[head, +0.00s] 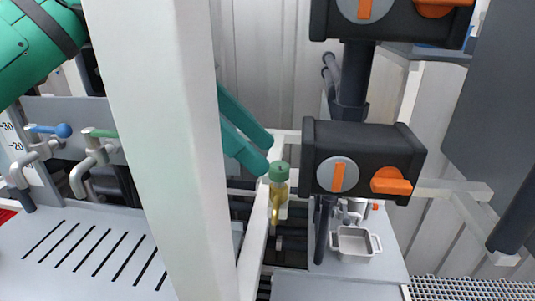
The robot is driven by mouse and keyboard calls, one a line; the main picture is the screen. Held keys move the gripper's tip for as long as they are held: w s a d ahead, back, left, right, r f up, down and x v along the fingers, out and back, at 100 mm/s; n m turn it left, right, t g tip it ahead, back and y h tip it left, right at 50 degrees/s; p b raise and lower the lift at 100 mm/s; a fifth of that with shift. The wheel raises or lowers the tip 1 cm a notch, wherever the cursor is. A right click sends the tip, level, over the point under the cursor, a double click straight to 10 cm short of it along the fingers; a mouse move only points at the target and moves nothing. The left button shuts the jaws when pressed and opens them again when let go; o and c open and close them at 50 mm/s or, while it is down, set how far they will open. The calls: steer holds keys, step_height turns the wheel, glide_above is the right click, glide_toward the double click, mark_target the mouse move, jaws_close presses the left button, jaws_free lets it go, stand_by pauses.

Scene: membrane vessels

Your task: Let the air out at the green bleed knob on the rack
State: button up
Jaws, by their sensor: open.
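The green bleed knob (279,171) sits on top of a brass valve body (276,203) on the white rack, at the middle of the head view. The brass outlet points down. My gripper (264,154) comes from the left, with two teal fingers slanting down to the right. The fingers are apart, with nothing seen between them. The lower fingertip appears very close to the knob's left side; I cannot tell whether it touches. The gripper's base is hidden behind a wide white post.
The white post (158,140) stands in front, left of the knob. A black box with orange handles (363,160) is close on the right. Blue and green taps (96,150) are at the left. A small grey tray (355,246) sits low on the right.

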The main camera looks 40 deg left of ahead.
mark_target(277, 165)
steer(key=shift+x, duration=1.55)
steer(key=shift+w+d, duration=0.1)
steer(key=shift+w, duration=0.1)
steer(key=shift+s, duration=0.2)
steer(key=c, duration=1.1)
steer(key=shift+o, duration=0.2)
